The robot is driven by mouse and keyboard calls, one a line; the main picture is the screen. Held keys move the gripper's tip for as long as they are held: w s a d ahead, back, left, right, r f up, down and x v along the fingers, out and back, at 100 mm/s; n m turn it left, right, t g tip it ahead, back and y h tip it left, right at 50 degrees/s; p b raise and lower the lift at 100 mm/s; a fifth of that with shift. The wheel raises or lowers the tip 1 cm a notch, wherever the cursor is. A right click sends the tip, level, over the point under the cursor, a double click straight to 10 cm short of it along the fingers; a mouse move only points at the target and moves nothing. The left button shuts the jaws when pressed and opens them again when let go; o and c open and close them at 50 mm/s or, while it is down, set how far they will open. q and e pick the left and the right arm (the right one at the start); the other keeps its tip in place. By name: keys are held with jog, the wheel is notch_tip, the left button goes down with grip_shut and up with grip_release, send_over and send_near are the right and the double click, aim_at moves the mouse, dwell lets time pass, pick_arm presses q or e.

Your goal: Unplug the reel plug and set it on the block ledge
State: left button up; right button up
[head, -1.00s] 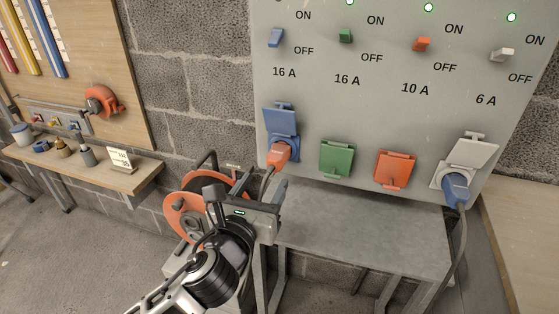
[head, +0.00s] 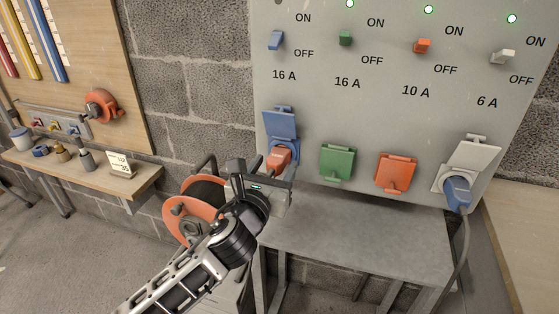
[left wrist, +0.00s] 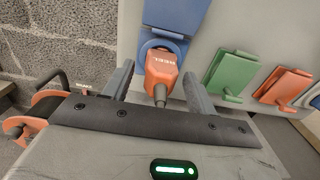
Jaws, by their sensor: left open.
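The orange reel plug (head: 279,158), marked REEL, is in the blue 16 A socket, under its raised blue cover (head: 281,122). It also shows in the left wrist view (left wrist: 161,68), with its dark cable end toward me. My left gripper (head: 268,171) is open just in front of the plug. In the left wrist view its two fingers stand on either side of the plug, with gaps to it. A grey ledge-like surface (head: 350,230) lies below the panel; I cannot tell whether it is the block ledge. My right gripper is not in view.
The orange cable reel (head: 190,218) stands left of the grey surface, partly behind my left arm. Green (head: 338,162) and orange (head: 395,172) covers are shut. A blue plug (head: 457,192) sits in the white socket, its cable hanging down. The grey surface is mostly clear.

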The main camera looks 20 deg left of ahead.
aim_at(272, 171)
pick_arm(q)
jog(key=shift+w+r, duration=0.1)
jog(key=shift+w, duration=1.05)
jog(key=shift+p, duration=0.7)
dwell(0.4)
grip_shut()
jog(key=shift+s+p, duration=0.75)
jog(key=shift+s, duration=2.25)
jog(key=shift+s, duration=0.15)
